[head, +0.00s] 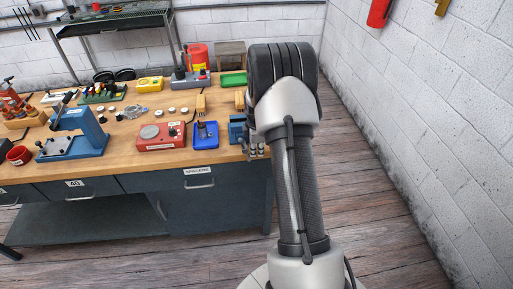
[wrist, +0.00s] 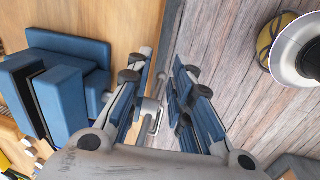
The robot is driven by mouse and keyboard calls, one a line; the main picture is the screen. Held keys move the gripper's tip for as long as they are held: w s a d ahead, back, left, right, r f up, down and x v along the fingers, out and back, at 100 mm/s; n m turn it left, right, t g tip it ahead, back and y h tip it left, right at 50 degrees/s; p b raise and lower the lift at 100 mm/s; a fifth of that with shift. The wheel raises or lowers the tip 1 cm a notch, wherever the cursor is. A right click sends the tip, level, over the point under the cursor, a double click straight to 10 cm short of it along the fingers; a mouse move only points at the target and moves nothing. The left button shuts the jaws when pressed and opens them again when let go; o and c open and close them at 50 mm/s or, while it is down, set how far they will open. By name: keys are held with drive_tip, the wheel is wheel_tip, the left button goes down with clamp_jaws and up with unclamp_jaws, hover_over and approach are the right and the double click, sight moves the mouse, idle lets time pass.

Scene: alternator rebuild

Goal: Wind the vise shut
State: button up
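The blue vise (wrist: 68,62) is at the left of the wrist view, on the wooden bench top. A dark gap shows between its blue blocks. In the head view the vise (head: 237,130) sits at the bench's right end, partly hidden by my arm. My gripper (wrist: 160,78) is open beside the vise, over the bench edge, with its fingers apart. A pale metal bar (wrist: 151,110) shows between the fingers. I cannot tell whether it is the vise handle or how near it is. In the head view my gripper (head: 257,150) shows small beside the vise.
The bench (head: 135,132) holds a blue tray (head: 205,141), a red device (head: 160,142) and a blue press (head: 78,132) to the left. Drawers and a cabinet are below. A round stand (wrist: 298,45) is at the right of the wrist view. The floor (head: 400,235) to the right is clear.

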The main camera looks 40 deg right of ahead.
drive_tip(key=shift+o, duration=0.2)
wheel_tip(320, 180, up, 12)
drive_tip(key=s+a, duration=0.1)
drive_tip(key=s, duration=0.1)
drive_tip(key=shift+a, duration=0.15)
drive_tip(key=shift+w+f, duration=0.1)
drive_tip(key=shift+f, duration=0.05)
